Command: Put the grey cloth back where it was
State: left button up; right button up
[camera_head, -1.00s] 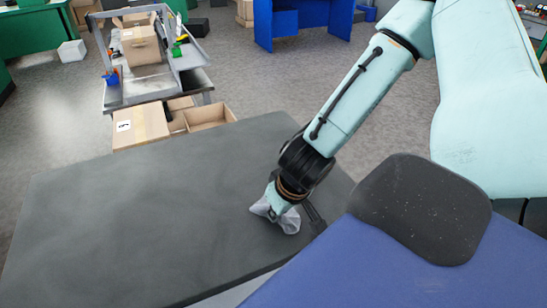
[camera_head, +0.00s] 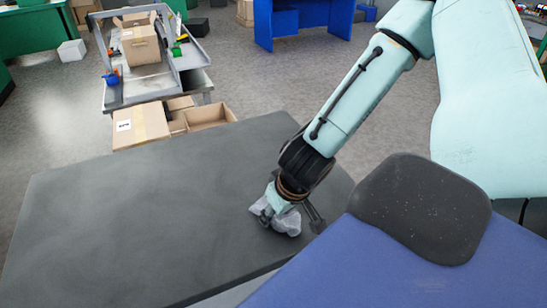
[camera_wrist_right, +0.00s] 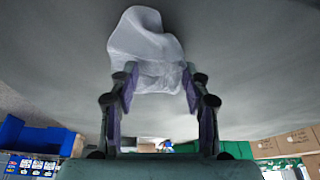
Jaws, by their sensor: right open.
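The grey cloth (camera_head: 287,222) lies crumpled on the dark table top (camera_head: 130,220), near its right end and close to the front edge. My right gripper (camera_head: 284,214) is down at the cloth and partly hides it in the head view. In the right wrist view the fingers of the right gripper (camera_wrist_right: 160,82) are spread open. The cloth (camera_wrist_right: 147,45) lies at and just beyond the fingertips, with its lower part between them. It rests on the table surface. My left gripper is not in view.
The left and middle of the table are bare.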

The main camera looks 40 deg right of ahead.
jog(key=shift+a+p+v, duration=0.2)
jog(key=shift+p+v, duration=0.2)
jog(key=shift+v, duration=0.5)
jog(key=shift+a+p+v, duration=0.2)
jog(key=shift+p+v, duration=0.2)
jog(key=shift+v, duration=0.55)
jog(key=a+p+v, duration=0.1)
jog(key=p+v, duration=0.6)
jog(key=p, duration=0.1)
jog(key=shift+w+a, duration=0.25)
jog(key=shift+c, duration=1.3)
jog(key=shift+w+d+f, duration=0.1)
jog(key=shift+w+f, duration=0.1)
jog(key=shift+f, duration=0.05)
jog(key=shift+c, duration=0.7)
jog(key=w+f, duration=0.2)
jog(key=f, duration=0.1)
jog(key=w+f, duration=0.1)
jog(key=shift+w+d+f, duration=0.15)
jog(key=shift+d+f, duration=0.1)
jog(key=shift+d, duration=0.15)
grip_shut()
jog(key=shift+f, duration=0.65)
